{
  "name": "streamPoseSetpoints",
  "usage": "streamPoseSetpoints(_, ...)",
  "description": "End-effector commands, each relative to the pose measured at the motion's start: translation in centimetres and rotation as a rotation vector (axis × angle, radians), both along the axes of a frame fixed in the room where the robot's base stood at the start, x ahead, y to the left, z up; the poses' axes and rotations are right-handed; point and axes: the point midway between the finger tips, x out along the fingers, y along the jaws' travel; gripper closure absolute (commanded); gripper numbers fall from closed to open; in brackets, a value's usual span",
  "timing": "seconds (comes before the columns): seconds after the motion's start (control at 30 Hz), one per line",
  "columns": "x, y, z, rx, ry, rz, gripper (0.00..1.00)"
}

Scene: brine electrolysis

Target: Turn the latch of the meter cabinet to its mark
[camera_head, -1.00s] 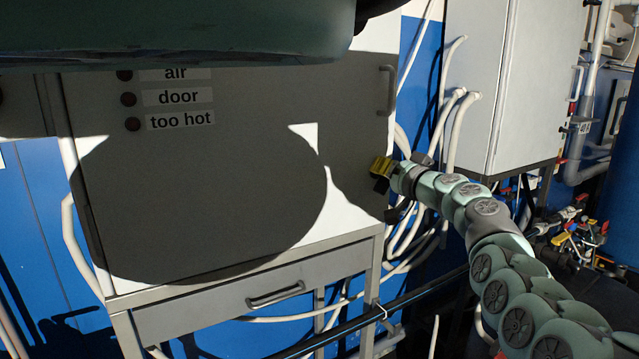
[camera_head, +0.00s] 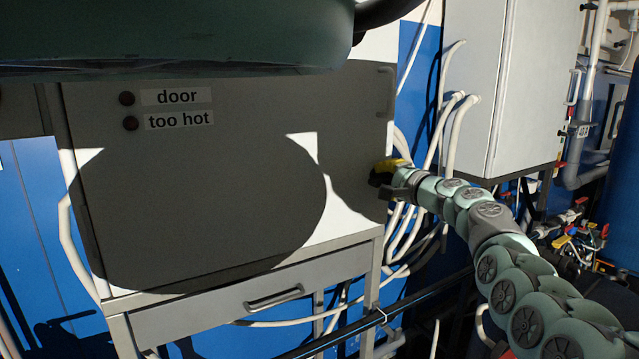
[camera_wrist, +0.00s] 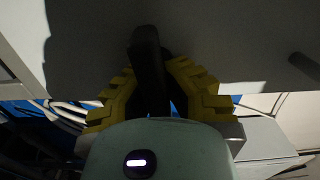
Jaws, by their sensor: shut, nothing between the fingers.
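The grey-white cabinet (camera_head: 240,240) stands at the left in the head view, with lamps and labels reading "door" and "too hot" on its front. My gripper (camera_head: 384,172) is at the right edge of this front, below the grey door handle (camera_head: 385,92). In the wrist view my gripper's yellow fingers (camera_wrist: 160,95) flank a dark bar (camera_wrist: 148,60), which looks like the latch. The fingers are shut without a hold on it. I cannot tell whether they touch it. No mark for the latch can be made out; much of the front is in shadow.
A second pale cabinet (camera_head: 500,80) stands at the right. White hoses (camera_head: 455,130) hang between the cabinets, close behind my gripper. A drawer (camera_head: 250,300) with a handle sits under the left cabinet. Pipes and coloured valves (camera_head: 580,235) are at the far right.

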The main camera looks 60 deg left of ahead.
Motion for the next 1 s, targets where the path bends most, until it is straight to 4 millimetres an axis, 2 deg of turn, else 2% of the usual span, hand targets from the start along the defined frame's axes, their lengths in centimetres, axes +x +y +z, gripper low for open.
streamPoseSetpoints(0.3,0.23,-0.13,-0.16,0.007,0.101,-0.005,1.0)
streamPoseSetpoints(0.8,0.21,-0.11,-0.19,0.008,0.115,-0.005,1.0)
streamPoseSetpoints(1.0,0.17,-0.08,-0.16,0.009,0.114,-0.004,0.8)
